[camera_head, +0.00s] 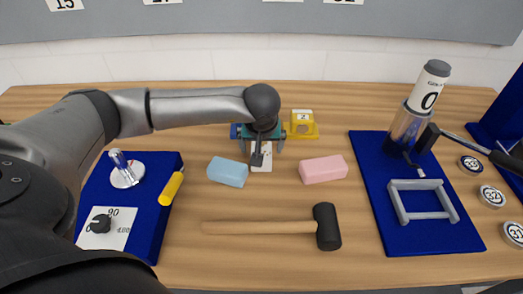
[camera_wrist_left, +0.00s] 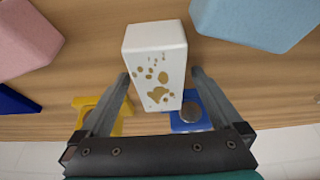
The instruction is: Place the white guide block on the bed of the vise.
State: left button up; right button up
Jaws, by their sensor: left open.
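The white guide block (camera_head: 261,160) lies on the table between the blue and pink foam blocks. In the left wrist view the white block (camera_wrist_left: 156,55) has tan spots on its face. My left gripper (camera_head: 263,148) is open above it, pointing down. In the left wrist view the fingers of the left gripper (camera_wrist_left: 163,74) are spread on either side of the block's near end, with no clear grip on it. A grey frame (camera_head: 452,200) lies on a blue board at the right; I cannot tell for certain whether it is the vise. My right gripper is not in view.
The blue foam (camera_head: 228,172) and pink foam (camera_head: 323,169) flank the block. A mallet (camera_head: 327,227) lies in front. A yellow piece (camera_head: 303,124) stands behind. A white and silver cylinder (camera_head: 428,88) stands on the right board (camera_head: 440,240). Bare table lies between mallet and right board.

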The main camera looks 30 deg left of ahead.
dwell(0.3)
pick_arm(q)
grip_shut()
dwell(0.7)
